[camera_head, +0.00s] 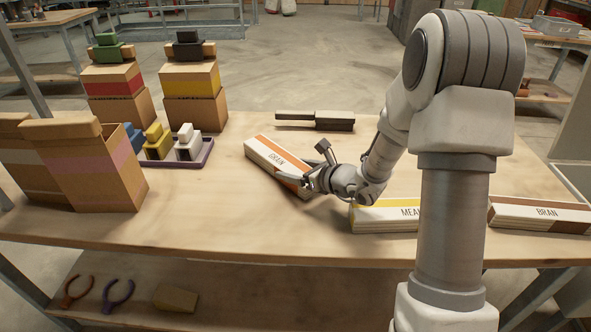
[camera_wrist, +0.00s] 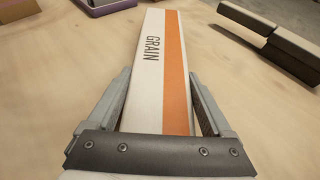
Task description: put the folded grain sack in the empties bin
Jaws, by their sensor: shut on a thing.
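The folded grain sack (camera_head: 268,158) is a long, flat white block with an orange stripe and the word GRAIN. It lies at a slant over the middle of the bench; I cannot tell whether it is slightly raised. My gripper (camera_head: 312,180) is shut on its near end. In the wrist view the sack (camera_wrist: 160,45) runs straight away between the two fingers of my gripper (camera_wrist: 160,85), one along each long side. My fingers hide part of its near end in the head view. No bin marked for empties can be made out.
A MEAL sack (camera_head: 385,217) and a BRAN sack (camera_head: 540,216) lie at the bench's right front. A purple tray (camera_head: 205,160) with small scoop-like pieces, and several cardboard boxes (camera_head: 105,170), stand left. Bare bench shows front left.

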